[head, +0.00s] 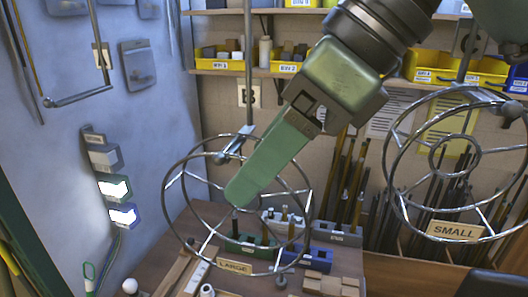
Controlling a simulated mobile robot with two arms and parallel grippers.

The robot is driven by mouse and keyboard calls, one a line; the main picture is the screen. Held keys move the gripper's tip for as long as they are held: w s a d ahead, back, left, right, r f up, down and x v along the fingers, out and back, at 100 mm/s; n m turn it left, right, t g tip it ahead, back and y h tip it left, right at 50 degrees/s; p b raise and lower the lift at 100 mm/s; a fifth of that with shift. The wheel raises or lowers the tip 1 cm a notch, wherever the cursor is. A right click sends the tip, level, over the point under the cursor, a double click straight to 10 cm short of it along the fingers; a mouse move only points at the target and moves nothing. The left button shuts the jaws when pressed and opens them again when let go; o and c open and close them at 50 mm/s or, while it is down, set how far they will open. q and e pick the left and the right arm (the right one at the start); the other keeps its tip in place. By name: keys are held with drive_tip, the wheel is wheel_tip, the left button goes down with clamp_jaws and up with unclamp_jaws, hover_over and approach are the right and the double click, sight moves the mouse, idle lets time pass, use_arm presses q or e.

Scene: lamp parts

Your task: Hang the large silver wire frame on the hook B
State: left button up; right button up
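The large silver wire frame (304,178) is a spoked ring with a LARGE tag (235,266) at its lower edge. It stands upright above the workbench. My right gripper (238,193), green, reaches down from the upper right in front of the frame's middle and hides its centre. Its fingers overlap in this view, so I cannot tell whether they grip the frame. A rod (248,60) comes down to a metal hook end (235,146) by the ring's top; contact between them is unclear. Other rods hang at left (80,97) and right (466,55). My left gripper is out of view.
A similar wire frame tagged SMALL (454,230) is at the right, near the right rod. The workbench (205,210) below holds blocks and holders. Shelves with yellow bins (285,66) line the back wall. A pale blue panel (60,150) is at left.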

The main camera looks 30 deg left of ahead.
drive_tip(key=shift+w+d+r, duration=0.1)
drive_tip(key=shift+d+r, duration=0.1)
drive_tip(key=shift+r, duration=0.05)
drive_tip(key=b+v, duration=0.2)
drive_tip(key=v, duration=0.5)
drive_tip(key=shift+r, duration=0.1)
